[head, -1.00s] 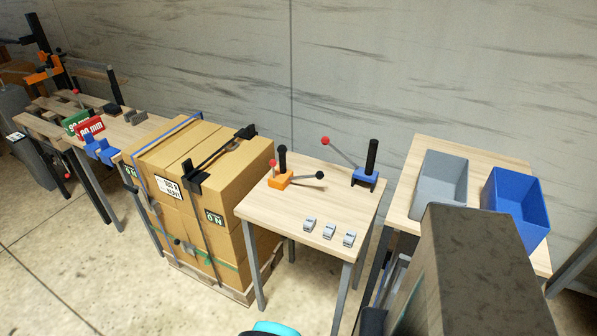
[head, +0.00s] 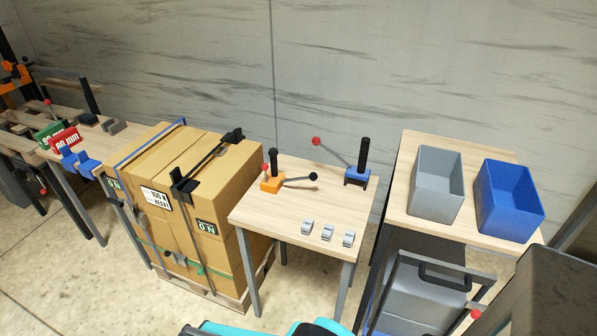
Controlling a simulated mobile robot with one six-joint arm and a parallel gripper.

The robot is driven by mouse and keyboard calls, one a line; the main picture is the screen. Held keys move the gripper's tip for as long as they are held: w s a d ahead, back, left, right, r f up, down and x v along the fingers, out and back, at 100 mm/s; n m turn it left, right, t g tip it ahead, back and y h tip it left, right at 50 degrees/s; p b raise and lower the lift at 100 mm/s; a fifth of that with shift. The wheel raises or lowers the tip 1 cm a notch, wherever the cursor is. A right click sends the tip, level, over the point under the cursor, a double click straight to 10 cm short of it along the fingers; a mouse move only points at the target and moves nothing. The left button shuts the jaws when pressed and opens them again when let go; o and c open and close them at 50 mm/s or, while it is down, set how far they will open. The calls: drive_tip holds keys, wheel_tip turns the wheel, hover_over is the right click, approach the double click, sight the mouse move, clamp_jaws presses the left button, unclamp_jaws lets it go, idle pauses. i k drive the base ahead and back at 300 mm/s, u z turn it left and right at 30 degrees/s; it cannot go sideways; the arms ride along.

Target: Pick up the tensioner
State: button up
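Two lever tools stand on the small wooden table in the head view. One has an orange base (head: 271,184), a black upright grip, a red knob and a lever with a black ball end. The other has a blue base (head: 357,178), a tall black grip and a long lever with a red ball, reaching up and left. Neither is labelled, so I cannot tell for certain which is the tensioner. Both stand upright and apart, with nothing holding them. My gripper is not in view.
Several small metal clips lie along the small table's (head: 270,215) front. Strapped cartons (head: 180,190) on a pallet stand left of it. On the right, a second table (head: 399,190) holds a grey bin (head: 436,185) and a blue bin (head: 508,200).

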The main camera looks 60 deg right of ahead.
sight(274, 185)
drive_tip(key=u, duration=0.7)
drive_tip(key=k, duration=0.1)
drive_tip(key=z, duration=2.35)
drive_tip(key=k, duration=0.95)
drive_tip(key=u, duration=0.15)
drive_tip(key=i, duration=0.7)
drive_tip(key=z, duration=0.05)
